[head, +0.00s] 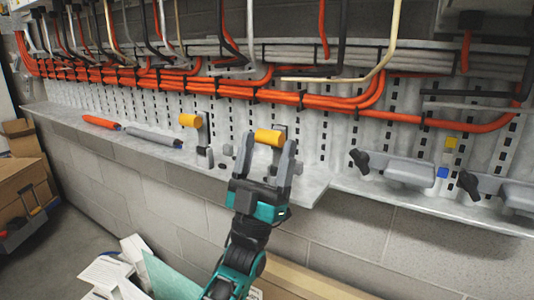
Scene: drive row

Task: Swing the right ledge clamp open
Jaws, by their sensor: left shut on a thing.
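The right ledge clamp has an orange grip (269,137) on a grey lever, above the pale ledge (310,187). My left gripper (265,146) is at this clamp, with one finger on each side of the orange grip and shut on it. The fingers and palm hide much of the clamp's lower part. The left ledge clamp (190,121) looks similar, with its orange grip at the top of an upright grey lever. My right gripper is not in view.
An orange tool (101,122) and a grey tool (154,137) lie on the ledge to the left. Black-handled grey blocks (409,172) sit on the right ledge. Orange cables (340,102) run along the perforated wall above. Cardboard boxes (20,185) stand at the far left.

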